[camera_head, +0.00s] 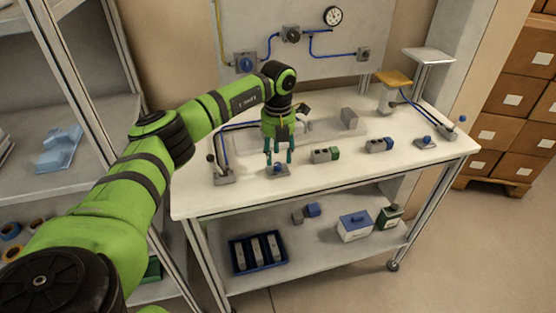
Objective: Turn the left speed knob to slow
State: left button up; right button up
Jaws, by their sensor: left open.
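A blue knob on a grey base (278,171), the left of two alike, sits near the front edge of the white table. My left gripper (278,158) points down with its fingers open, directly over this knob. Its fingertips come close to the knob; I cannot tell whether they touch it. The knob's setting is too small to read. The other blue knob (427,141) is near the table's right front corner. My right gripper is not in view.
A lever switch (222,178) stands left of the knob. A grey and green block (325,155) and a grey and blue block (379,145) lie to the right. A gauge panel (300,38) stands behind. The lower shelf holds a blue tray (232,257).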

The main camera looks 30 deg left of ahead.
aim_at(278, 164)
pick_arm(q)
notch_tip(278, 164, up, 9)
jog(key=shift+f, duration=0.1)
dwell(0.6)
